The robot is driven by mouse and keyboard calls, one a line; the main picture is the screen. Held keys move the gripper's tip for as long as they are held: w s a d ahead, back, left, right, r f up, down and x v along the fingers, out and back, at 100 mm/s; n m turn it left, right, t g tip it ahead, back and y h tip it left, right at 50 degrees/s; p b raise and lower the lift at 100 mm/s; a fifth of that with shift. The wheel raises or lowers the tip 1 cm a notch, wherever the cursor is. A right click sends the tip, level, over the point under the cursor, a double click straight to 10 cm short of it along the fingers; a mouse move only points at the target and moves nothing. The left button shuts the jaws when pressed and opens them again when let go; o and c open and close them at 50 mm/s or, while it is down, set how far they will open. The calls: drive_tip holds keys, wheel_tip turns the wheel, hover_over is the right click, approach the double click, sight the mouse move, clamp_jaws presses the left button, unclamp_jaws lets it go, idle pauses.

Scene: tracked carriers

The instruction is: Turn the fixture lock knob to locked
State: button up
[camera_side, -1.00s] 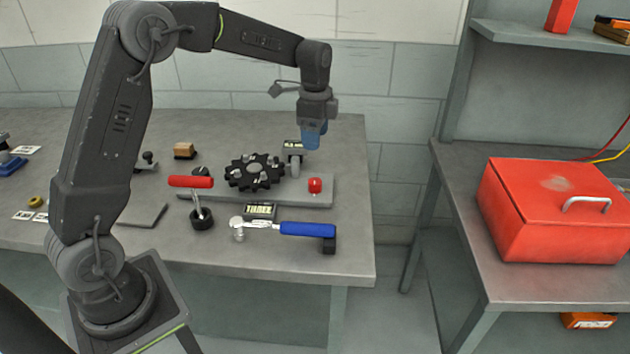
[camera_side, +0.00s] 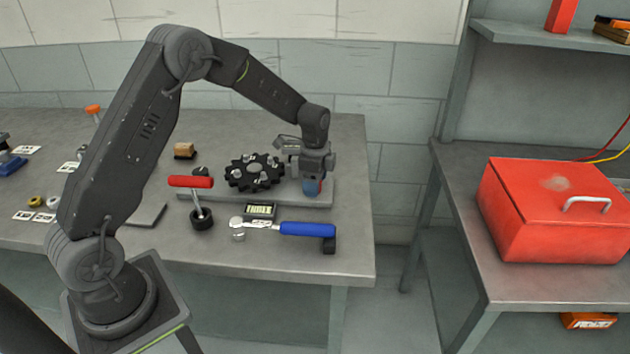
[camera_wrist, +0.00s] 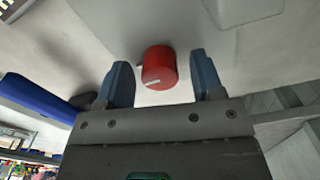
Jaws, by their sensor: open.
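The red lock knob (camera_wrist: 159,70) sits between the two blue fingers of my open gripper (camera_wrist: 163,82) in the wrist view, with a gap to each finger. A short white line marks the knob. In the side view my gripper (camera_side: 312,187) points down at the right end of the grey fixture plate (camera_side: 270,196), and its blue fingers hide most of the knob. A black sprocket (camera_side: 254,172) lies on the plate to the left of my gripper.
A blue-handled tool (camera_side: 307,229) rests in front of the plate, beside a small display (camera_side: 260,211). A red-handled tool (camera_side: 191,182) stands in a round black holder to the left. A red toolbox (camera_side: 550,215) is on the separate right bench.

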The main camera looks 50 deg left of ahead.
drive_tip(key=c, duration=0.9)
drive_tip(key=shift+n, duration=0.4)
drive_tip(key=n, duration=0.3)
drive_tip(key=shift+n, duration=0.4)
drive_tip(key=n, duration=0.4)
drive_tip(key=shift+n, duration=0.3)
drive_tip(key=n, duration=0.8)
drive_tip(key=shift+n, duration=0.3)
